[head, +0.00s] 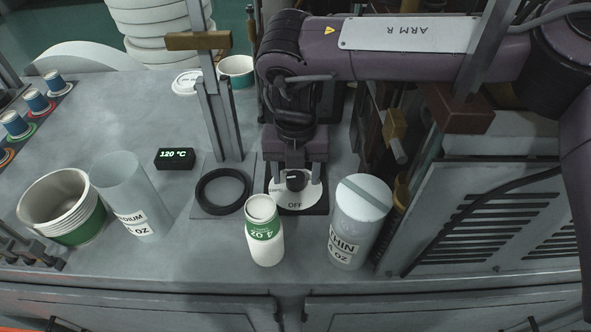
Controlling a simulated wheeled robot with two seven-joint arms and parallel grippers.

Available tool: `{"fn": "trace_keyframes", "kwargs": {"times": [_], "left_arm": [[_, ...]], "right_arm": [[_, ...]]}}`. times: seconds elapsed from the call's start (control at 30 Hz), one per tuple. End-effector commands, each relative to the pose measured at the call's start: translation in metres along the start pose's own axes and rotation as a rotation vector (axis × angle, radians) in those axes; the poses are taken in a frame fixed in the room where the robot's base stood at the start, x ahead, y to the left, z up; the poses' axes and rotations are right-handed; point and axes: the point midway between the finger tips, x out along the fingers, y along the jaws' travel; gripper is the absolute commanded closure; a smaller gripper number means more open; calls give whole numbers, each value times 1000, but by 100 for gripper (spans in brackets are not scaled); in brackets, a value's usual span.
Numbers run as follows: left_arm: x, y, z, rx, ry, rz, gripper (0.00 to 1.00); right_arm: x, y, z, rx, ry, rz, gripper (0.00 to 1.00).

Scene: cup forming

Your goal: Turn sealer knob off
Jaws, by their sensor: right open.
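The sealer knob (295,181) is a small dark knob on a round white dial (292,196), set on a dark square base on the bench. The word OFF shows at the dial's near edge. My right gripper (295,170) comes down from above, its arm entering from the right. It is open, with its two fingers over the dial, one on each side of the knob. I cannot tell whether the fingers touch the knob. The far part of the dial is hidden behind the gripper. My left gripper is not in view.
A temperature display (175,158), clear cylinder (130,195) and cup stack (62,207) are farther left. A vented panel (490,225) is at right.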

Motion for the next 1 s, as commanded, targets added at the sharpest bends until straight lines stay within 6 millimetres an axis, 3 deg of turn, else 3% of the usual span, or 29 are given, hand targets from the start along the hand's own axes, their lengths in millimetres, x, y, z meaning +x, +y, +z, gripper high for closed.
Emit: {"fn": "trace_keyframes", "kwargs": {"times": [0.3, 0.63, 1.0], "left_arm": [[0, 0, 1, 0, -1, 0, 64], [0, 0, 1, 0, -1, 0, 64], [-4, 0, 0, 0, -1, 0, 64]], "right_arm": [[4, 0, 0, -1, 0, 0, 46], [4, 0, 0, 0, 0, 0, 89], [3, 0, 0, -62, 1, 0, 89]]}}
